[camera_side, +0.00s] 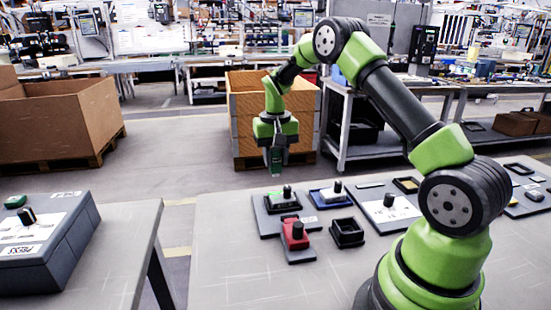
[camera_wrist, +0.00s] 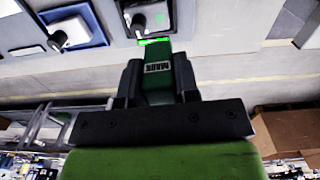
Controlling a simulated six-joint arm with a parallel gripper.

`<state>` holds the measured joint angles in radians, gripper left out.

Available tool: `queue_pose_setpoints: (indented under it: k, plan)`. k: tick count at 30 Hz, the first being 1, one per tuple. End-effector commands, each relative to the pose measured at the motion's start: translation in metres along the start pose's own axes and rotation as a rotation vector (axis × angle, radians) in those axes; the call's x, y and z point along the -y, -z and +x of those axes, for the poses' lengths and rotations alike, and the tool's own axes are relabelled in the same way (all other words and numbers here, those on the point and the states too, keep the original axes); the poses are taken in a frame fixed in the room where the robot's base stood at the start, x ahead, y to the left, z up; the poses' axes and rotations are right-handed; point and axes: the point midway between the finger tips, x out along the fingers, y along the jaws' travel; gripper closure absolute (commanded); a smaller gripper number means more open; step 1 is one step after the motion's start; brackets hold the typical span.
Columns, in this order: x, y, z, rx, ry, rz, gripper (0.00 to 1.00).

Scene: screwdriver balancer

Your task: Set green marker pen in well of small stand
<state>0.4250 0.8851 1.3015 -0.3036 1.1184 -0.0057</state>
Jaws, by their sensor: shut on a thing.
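My gripper (camera_side: 276,146) hangs pointing down over the back left of the grey table, high above its surface. It is shut on the green marker pen (camera_side: 276,167), which sticks out below the fingers. In the wrist view my gripper (camera_wrist: 157,85) holds the green marker pen (camera_wrist: 157,70) between its two dark fingers, with a label on it. A small black square stand (camera_side: 347,243) with an open well sits on the table, below and to the right of the gripper. I cannot tell for certain that it is the stand named.
A red block with a black knob (camera_side: 295,235) stands left of the black square stand. A blue tray (camera_side: 330,197) and several other knobbed fixtures lie behind. A side table with a grey box (camera_side: 60,255) is at left, across a gap. The table's front middle is clear.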

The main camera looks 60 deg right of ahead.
Motion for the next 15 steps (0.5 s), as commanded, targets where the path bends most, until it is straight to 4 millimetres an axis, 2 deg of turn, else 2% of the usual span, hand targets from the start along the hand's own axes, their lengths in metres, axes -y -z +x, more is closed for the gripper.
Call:
queue_pose_setpoints:
  k: [4,8,11,15]
  plan:
    - [-0.005,-0.002,0.001,0.001,-0.001,0.002,0.94]
    - [-0.025,-0.012,0.005,0.004,-0.004,0.007,0.94]
    - [-0.048,-0.028,0.009,0.006,-0.005,0.015,0.94]
    - [-0.08,-0.058,0.015,0.006,-0.004,0.027,0.94]
